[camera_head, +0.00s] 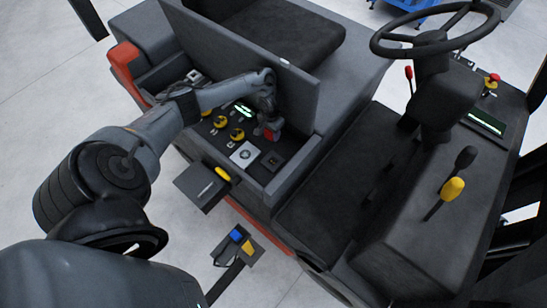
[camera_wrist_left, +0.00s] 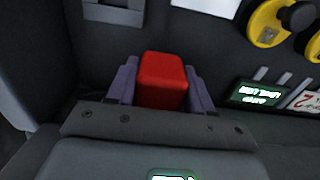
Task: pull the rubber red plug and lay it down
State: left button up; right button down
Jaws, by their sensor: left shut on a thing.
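The red plug (camera_wrist_left: 161,80) is a block with rounded edges, between the two purple-grey fingers of my left gripper (camera_wrist_left: 160,88) in the left wrist view. The fingers are shut on its sides. In the head view the red plug (camera_head: 270,133) shows small below my left gripper (camera_head: 268,122), at the right end of the control panel beside the seat. I cannot tell whether the plug still sits in a socket, as its lower part is hidden. My right gripper is in neither view.
The panel holds yellow knobs (camera_head: 237,134), a white square plate (camera_head: 244,154) and a dark square socket (camera_head: 272,160). A grey side wall (camera_head: 290,95) stands close behind the gripper. The footwell floor (camera_head: 340,180) to the right is clear. A steering wheel (camera_head: 432,40) stands at upper right.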

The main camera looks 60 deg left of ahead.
aim_at(271, 138)
pick_arm(q)
jog(key=shift+f+b, duration=0.55)
jog(key=shift+f, duration=0.5)
jog(key=shift+f+b, duration=0.65)
jog(key=shift+f, duration=0.45)
jog(key=o, duration=1.5)
jog(key=shift+o, duration=0.3)
jog(key=shift+o, duration=1.4)
jog(key=shift+r, duration=0.1)
